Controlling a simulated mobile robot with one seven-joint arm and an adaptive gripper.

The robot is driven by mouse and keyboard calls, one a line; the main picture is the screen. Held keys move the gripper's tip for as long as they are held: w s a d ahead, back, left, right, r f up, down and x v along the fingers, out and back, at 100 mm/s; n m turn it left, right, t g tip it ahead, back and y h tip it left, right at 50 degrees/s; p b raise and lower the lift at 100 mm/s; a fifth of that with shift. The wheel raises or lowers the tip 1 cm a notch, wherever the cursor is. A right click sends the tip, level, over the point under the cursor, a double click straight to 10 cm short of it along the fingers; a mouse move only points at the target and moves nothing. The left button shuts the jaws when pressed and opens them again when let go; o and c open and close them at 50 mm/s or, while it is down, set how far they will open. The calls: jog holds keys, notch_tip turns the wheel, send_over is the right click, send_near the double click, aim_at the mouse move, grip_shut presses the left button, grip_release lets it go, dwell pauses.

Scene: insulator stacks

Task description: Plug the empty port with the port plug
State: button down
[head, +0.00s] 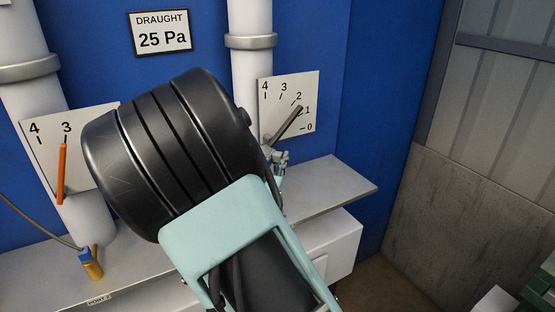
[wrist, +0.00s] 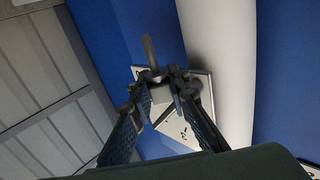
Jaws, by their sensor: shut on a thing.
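My gripper (head: 280,158) is beside the right white pipe (head: 251,60), just below the lower part of its dial plate (head: 280,92). In the wrist view my fingers (wrist: 163,80) close around a small grey piece (wrist: 160,94). A grey rod (wrist: 149,50) shows at the fingertips, but I cannot tell whether it belongs to that piece. The piece may be the port plug; its shape is mostly covered. I cannot make out the empty port in either view; my arm and fingers hide part of the right pipe.
A grey lever (head: 287,122) points between 1 and 2 on the right plate. The left pipe (head: 22,80) has an orange lever (head: 62,175) near 3 and a blue-and-brass fitting (head: 91,264) with a hose. A grey shelf (head: 335,190) runs below.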

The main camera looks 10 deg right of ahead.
jog(key=shift+f+b, duration=2.55)
jog(key=shift+f, duration=0.35)
jog(key=shift+f+b, duration=2.35)
jog(key=shift+f, duration=0.2)
jog(key=c, duration=1.8)
grip_release()
jog(key=shift+o, duration=0.2)
jog(key=v, duration=1.2)
